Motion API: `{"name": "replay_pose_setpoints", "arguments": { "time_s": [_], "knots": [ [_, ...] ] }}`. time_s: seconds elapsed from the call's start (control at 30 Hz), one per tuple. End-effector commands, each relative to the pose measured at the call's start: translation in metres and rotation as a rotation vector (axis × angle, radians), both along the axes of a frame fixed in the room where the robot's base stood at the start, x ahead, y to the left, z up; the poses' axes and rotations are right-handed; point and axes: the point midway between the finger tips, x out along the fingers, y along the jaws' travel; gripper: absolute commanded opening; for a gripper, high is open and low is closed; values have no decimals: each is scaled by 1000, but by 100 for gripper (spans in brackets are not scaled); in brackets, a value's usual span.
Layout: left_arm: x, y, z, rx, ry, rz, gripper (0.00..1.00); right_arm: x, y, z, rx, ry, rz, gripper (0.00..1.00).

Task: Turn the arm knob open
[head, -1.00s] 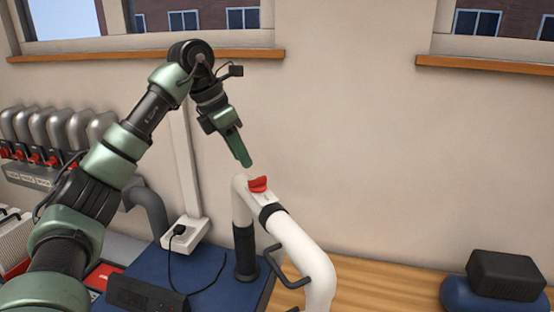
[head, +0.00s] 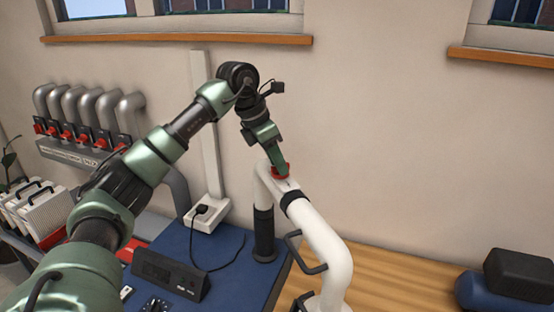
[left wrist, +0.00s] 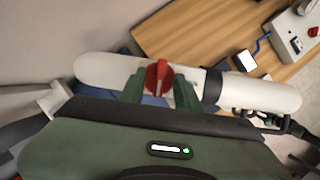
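The red arm knob (head: 281,170) sits on top of the white extraction arm (head: 325,245), near its upper bend. In the left wrist view the knob (left wrist: 158,78) stands between my two green fingertips, its raised grip pointing roughly along the fingers. My left gripper (head: 274,162) comes down onto the knob from above. Its fingers are apart, one on each side of the knob, with what look like narrow gaps. In the head view the fingers hide part of the knob. My right gripper is in neither view.
A black collar (head: 294,197) and a dark handle (head: 309,258) are on the white arm. Grey pipes with red valves (head: 85,140) line the wall at left. A black control box (head: 170,275) stands on the blue mat (head: 222,250). The wooden bench (head: 400,285) is partly clear.

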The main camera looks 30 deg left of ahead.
Motion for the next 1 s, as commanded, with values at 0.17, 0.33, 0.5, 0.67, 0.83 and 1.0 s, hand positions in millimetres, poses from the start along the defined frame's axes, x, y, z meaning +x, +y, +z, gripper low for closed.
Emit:
{"name": "replay_pose_setpoints", "arguments": {
  "time_s": [0.17,0.33,0.5,0.67,0.83,1.0],
  "knots": [
    [0,0,0,0,0,0,5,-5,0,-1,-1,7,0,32],
    [0,0,0,0,0,0,0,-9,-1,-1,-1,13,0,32],
    [0,0,0,0,0,12,0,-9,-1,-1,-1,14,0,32],
    [0,-1,0,1,-2,61,0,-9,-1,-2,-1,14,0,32],
    [0,-2,0,1,-4,167,0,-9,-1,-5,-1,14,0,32],
    [-1,-3,0,1,-3,315,0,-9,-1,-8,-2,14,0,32]
  ]
}}
